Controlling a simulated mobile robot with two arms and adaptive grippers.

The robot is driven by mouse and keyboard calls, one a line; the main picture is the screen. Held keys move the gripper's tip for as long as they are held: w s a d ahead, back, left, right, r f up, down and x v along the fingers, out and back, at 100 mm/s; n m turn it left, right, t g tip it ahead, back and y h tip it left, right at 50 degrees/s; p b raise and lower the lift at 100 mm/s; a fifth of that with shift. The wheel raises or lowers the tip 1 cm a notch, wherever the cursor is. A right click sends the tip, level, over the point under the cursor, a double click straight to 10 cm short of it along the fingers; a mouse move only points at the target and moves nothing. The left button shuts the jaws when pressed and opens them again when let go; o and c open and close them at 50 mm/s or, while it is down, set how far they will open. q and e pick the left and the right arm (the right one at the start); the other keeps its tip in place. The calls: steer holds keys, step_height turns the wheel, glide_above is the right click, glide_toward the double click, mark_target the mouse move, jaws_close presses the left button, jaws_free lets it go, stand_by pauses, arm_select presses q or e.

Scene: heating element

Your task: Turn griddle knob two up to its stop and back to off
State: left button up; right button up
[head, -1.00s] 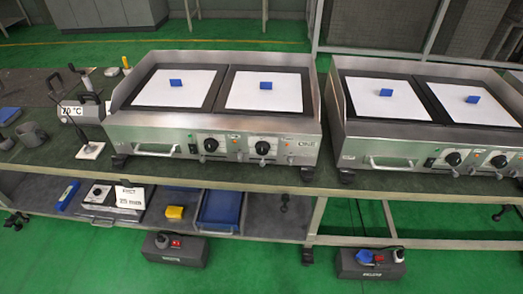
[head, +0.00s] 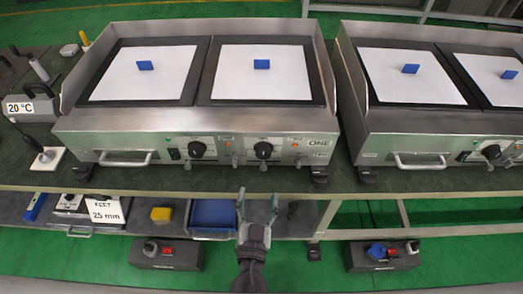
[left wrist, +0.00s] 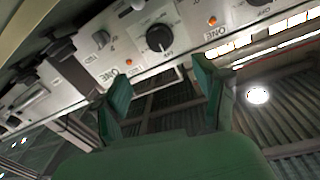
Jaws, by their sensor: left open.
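The near griddle (head: 120,124) has two black knobs on its steel front: a left knob (head: 197,149) and a right knob (head: 263,150). Their pointer settings are too small to read in the head view. My left gripper (head: 258,207) is open and empty in the head view, low in front of the griddle and below the right knob, not touching it. In the left wrist view, its two green fingers (left wrist: 165,90) stand apart. Beyond them is a steel panel with a black knob (left wrist: 160,37) and orange lights. My right gripper is not in view.
A second griddle (head: 405,143) stands to the right, with a gap between them. Blue pieces stand on white sheets on the plates. Below, the shelf (head: 150,232) holds a blue tray (head: 214,215) and a yellow block (head: 161,214). A 20 °C device (head: 30,108) is at left.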

mark_target(263, 155)
arm_select(q)
steer(key=w, duration=0.3)
steer(key=w+p, duration=0.1)
steer(key=w, duration=0.3)
steer(key=w+d+p, duration=0.1)
steer(key=w, duration=0.3)
steer(key=shift+w, duration=0.9)
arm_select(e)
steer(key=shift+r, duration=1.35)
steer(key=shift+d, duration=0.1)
arm_select(q)
steer(key=c, duration=1.1)
steer(key=shift+c, duration=0.2)
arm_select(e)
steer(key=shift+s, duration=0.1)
arm_select(q)
steer(key=shift+f, duration=0.1)
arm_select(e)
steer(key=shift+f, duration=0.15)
